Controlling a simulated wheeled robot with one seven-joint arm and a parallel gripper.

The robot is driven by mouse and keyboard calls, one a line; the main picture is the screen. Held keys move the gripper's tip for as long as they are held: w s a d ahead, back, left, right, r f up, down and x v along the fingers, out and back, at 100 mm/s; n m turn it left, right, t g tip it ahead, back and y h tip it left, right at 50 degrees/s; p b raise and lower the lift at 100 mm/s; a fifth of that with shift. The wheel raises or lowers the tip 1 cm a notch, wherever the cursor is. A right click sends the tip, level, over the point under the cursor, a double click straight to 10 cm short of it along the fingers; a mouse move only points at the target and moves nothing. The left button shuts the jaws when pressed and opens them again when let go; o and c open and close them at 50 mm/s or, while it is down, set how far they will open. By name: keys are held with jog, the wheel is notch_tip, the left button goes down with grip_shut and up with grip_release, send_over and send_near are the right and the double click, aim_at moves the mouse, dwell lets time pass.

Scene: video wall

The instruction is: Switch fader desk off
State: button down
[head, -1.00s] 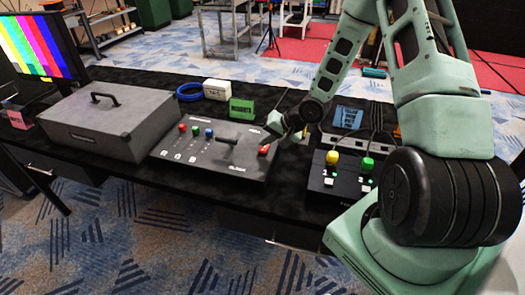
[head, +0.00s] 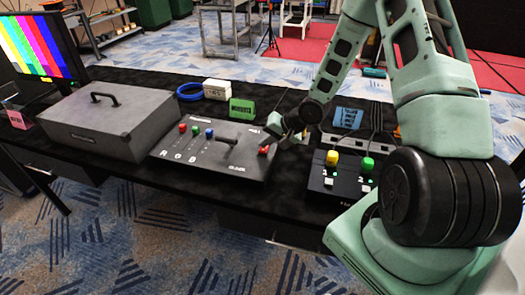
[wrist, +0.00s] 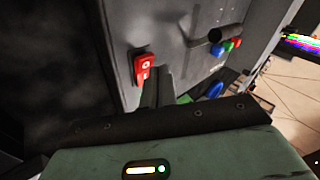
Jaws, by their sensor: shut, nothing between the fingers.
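The fader desk (head: 215,152) is a grey sloped panel on the black table. It carries red, green and blue knobs (head: 196,130), a dark T-shaped lever (head: 228,140) and a red rocker switch (head: 264,149) at its right side. In the wrist view the red switch (wrist: 144,68) shows a white ring mark and a bar mark; which side is pressed I cannot tell. My gripper (head: 282,121) is over the desk's right edge, just beyond the switch. In the wrist view my gripper's fingers (wrist: 158,88) are shut and empty, close beside the switch; contact is unclear.
A black box (head: 335,185) with yellow and green knobs stands right of the desk. A grey lidded case (head: 110,125) stands left. Behind the desk are a green block (head: 241,107), a white box (head: 216,89) and a blue ring (head: 190,91). A colour-bar screen (head: 40,45) is far left.

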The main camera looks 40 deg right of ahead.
aim_at(267, 148)
jog(key=shift+s+a+f, duration=0.1)
jog(key=shift+a+f, duration=0.05)
jog(key=shift+f, duration=0.4)
dwell(0.7)
jog(key=shift+r, duration=0.1)
jog(key=shift+d+r+p, duration=0.2)
jog(key=shift+r+p, duration=0.5)
jog(key=shift+p, duration=0.3)
jog(key=shift+r, duration=0.1)
jog(key=r+p, duration=0.1)
jog(key=p, duration=0.1)
jog(key=r+p, duration=0.2)
jog(key=w+d+r+p, duration=0.1)
jog(key=p, duration=0.1)
jog(key=shift+w+d+r, duration=0.1)
jog(key=shift+r, duration=0.25)
jog(key=shift+f, duration=0.1)
